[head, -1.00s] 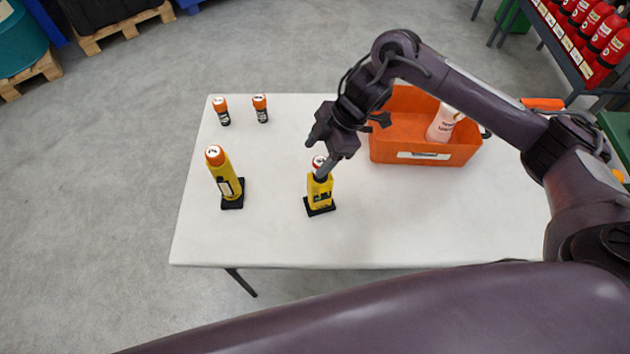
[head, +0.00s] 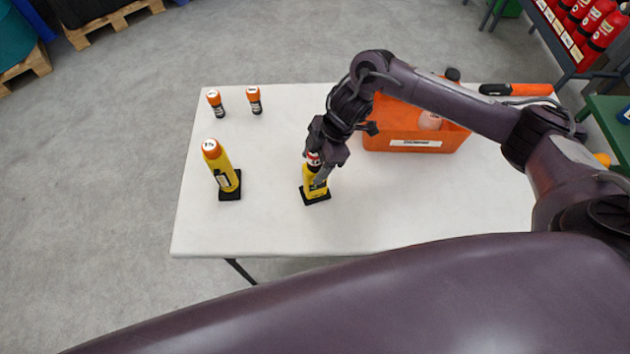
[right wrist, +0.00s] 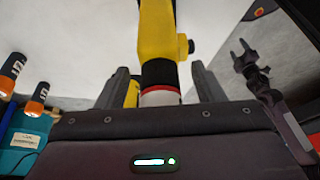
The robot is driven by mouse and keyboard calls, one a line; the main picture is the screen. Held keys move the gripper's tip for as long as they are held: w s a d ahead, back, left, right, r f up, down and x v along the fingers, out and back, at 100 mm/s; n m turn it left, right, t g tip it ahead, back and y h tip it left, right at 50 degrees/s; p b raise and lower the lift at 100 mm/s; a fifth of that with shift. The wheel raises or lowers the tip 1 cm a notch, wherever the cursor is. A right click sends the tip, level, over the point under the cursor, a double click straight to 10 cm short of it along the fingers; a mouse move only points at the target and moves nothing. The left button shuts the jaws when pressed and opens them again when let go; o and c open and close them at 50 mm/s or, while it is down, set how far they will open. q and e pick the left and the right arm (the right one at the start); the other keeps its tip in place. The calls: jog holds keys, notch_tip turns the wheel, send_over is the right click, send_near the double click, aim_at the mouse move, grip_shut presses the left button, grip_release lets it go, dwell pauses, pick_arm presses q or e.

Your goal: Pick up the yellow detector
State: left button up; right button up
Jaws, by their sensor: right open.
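The yellow detector (head: 309,186) stands upright in a black base (head: 316,197) near the middle of the table. Its top is partly hidden by my right gripper (head: 319,170), which points down over it. In the right wrist view the detector's yellow body (right wrist: 160,30), black neck and white-and-red end lie between the two fingers of my open right gripper (right wrist: 162,88). Gaps show on both sides. A dark pronged gripper (right wrist: 246,60) at the right of that view looks like my left one; it is too small to judge. It is not seen in the head view.
A yellow device with an orange top (head: 221,168) stands in another black base to the left. Two small orange-capped black cylinders (head: 216,104) (head: 254,101) stand behind it. An orange bin (head: 412,138) sits right of the gripper. The table's (head: 260,230) front is clear.

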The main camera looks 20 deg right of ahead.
grip_shut()
jog(key=shift+r, duration=0.1)
jog(key=shift+w+r, duration=0.1)
dwell(0.4)
